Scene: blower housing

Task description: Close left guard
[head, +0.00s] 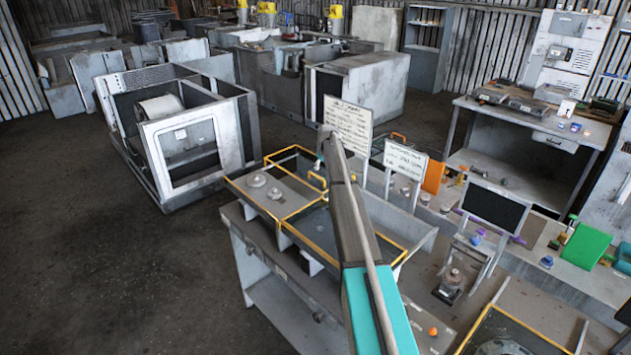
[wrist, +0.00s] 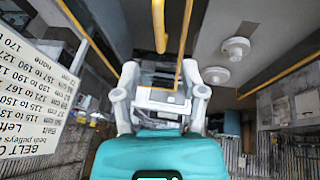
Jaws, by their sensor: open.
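The bench unit has yellow-edged frames in the head view. Its left bay (head: 245,182) lies open to view, with two grey pulleys (head: 262,187) on its plate. A yellow-edged dark panel (head: 318,228) lies to the right of that bay. In the wrist view a yellow handle bar (wrist: 159,25) hangs above my gripper (wrist: 160,92), whose fingers are apart and empty. The pulleys (wrist: 237,47) show to its right. My arm hides part of the bench in the head view.
A written sign (head: 348,125) and a smaller sign (head: 404,160) stand behind the unit; the large one also shows at the left in the wrist view (wrist: 35,95). A dark screen (head: 494,208) stands at right. The floor (head: 110,260) at left is clear.

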